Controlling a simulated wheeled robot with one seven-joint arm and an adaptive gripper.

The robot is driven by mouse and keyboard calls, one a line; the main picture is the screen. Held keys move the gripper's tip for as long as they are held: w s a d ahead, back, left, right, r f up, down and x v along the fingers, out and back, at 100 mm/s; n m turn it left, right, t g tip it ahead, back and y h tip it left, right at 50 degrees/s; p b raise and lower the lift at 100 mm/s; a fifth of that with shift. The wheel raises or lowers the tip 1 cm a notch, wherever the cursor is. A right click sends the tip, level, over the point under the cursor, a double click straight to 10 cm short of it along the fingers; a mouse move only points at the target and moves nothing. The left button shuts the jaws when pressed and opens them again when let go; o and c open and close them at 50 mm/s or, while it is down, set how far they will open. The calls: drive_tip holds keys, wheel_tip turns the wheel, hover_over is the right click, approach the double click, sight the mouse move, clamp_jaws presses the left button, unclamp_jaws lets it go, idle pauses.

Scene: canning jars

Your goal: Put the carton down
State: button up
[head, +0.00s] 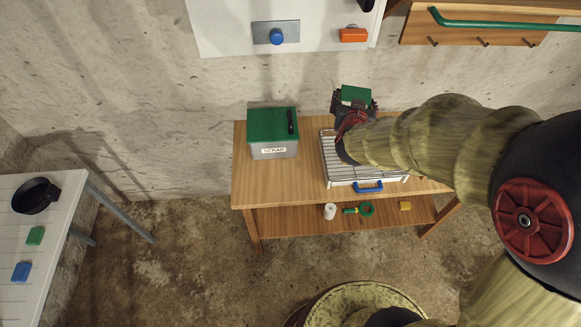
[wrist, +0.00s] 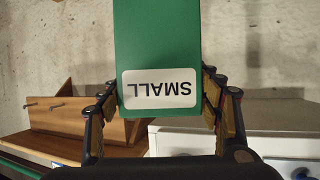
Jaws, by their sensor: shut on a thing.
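The green carton (head: 355,94) shows at the back edge of the wooden table in the head view. In the wrist view the carton (wrist: 157,35) fills the upper middle, and its white label reading SMALL appears upside down. My gripper (head: 353,105) is shut on the carton, with fingers on its left and right sides in the wrist view (wrist: 160,100). The carton appears held up near the back of a wire rack (head: 334,165). Its underside and its exact height above the table are hidden.
A grey bin with a green lid, labelled SCRAP (head: 274,152), stands left of the rack. The rack has a blue handle (head: 368,187) in front. The wooden table (head: 245,190) has a narrow bare strip in front. A lower shelf (head: 290,222) holds small items. A white table (head: 50,190) stands left.

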drive_tip(key=shift+h, duration=0.4)
drive_tip(key=f, duration=0.2)
drive_tip(key=a+f, duration=0.1)
drive_tip(key=f, duration=0.1)
drive_tip(key=a+f, duration=0.1)
drive_tip(key=f, duration=0.1)
drive_tip(key=shift+w+f, duration=0.3)
drive_tip(key=shift+f, duration=0.05)
